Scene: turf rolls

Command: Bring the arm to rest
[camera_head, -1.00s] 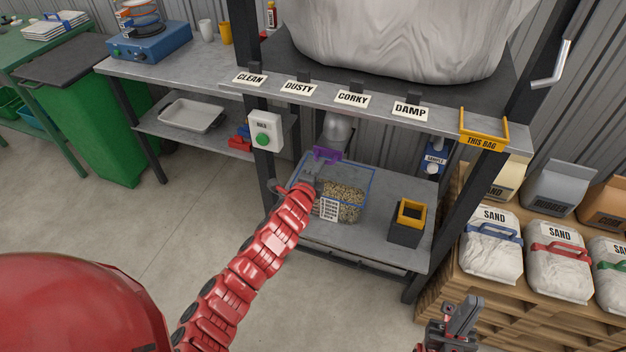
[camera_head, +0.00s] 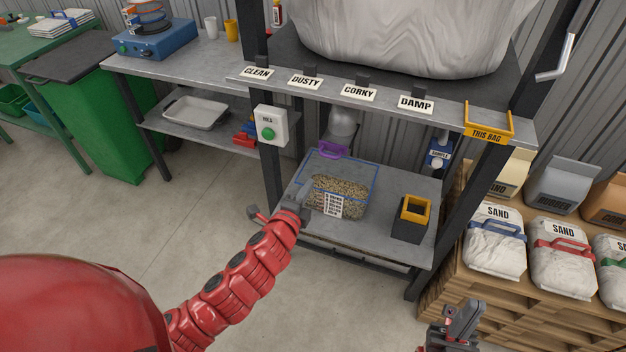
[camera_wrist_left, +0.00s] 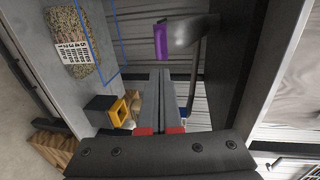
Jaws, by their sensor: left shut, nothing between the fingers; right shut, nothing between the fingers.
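My left arm comes in from the lower left in the head view. Its gripper (camera_head: 303,196) is in front of the clear box at the near left edge of the lower shelf. In the left wrist view its fingers (camera_wrist_left: 160,92) are together with nothing between them. My right gripper (camera_head: 468,318) is at the bottom right of the head view, in front of the pallet, shut and empty.
A clear blue-edged box (camera_head: 345,190) of granules with a label stands on the lower shelf (camera_head: 385,235). A black and yellow holder (camera_head: 411,218) stands to its right. Sand bags (camera_head: 495,240) sit on the pallet at right. The floor (camera_head: 120,250) at left is clear.

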